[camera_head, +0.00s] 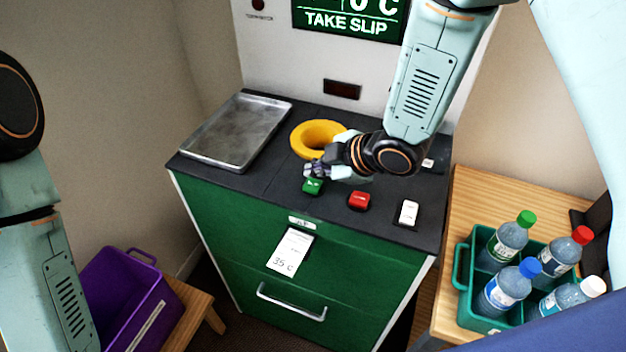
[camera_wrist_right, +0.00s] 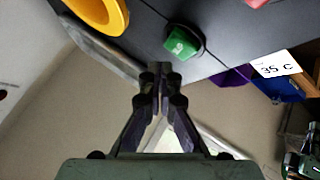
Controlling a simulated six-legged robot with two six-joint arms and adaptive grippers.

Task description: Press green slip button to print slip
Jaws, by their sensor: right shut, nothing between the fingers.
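The green slip button (camera_head: 312,186) sits on the black top of the green cabinet, near its front edge. It also shows in the right wrist view (camera_wrist_right: 183,42). My right gripper (camera_head: 311,171) is shut and empty, its tips just behind the green button in the head view. I cannot tell whether they touch it; the right wrist view shows the fingertips (camera_wrist_right: 153,76) apart from it in the picture. A white slip (camera_head: 290,252) marked "35 c" hangs from the slot in the cabinet front. The screen (camera_head: 348,18) reads "TAKE SLIP". My left gripper is out of view.
A red button (camera_head: 359,201) and a white switch (camera_head: 408,212) lie right of the green one. A yellow ring (camera_head: 301,140) and a metal tray (camera_head: 207,152) are behind. A teal crate (camera_head: 463,270) with several bottles stands right; a purple bin (camera_head: 122,303) stands lower left.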

